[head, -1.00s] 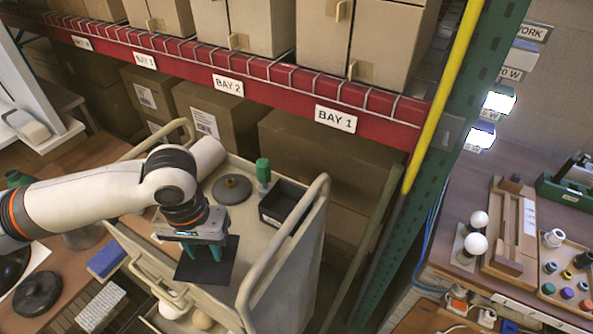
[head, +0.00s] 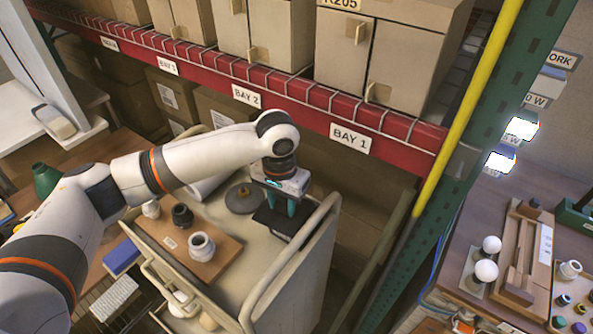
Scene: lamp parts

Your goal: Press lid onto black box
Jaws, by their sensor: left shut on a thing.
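My left gripper (head: 283,203) points down over the top of the cart, its fingers shut on the flat black lid (head: 276,222). The lid lies roughly level at the spot of the black box, close to the cart's right rail. The box itself is mostly hidden by the lid and gripper. I cannot tell whether the lid touches its rim or hovers just above it. My right gripper does not show.
The cart (head: 240,262) also bears a round grey disc (head: 244,198) and a wooden board (head: 172,236) with dark and white fittings. Its raised rail (head: 312,238) is close to the right of the lid. A red shelf beam (head: 300,113) runs behind.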

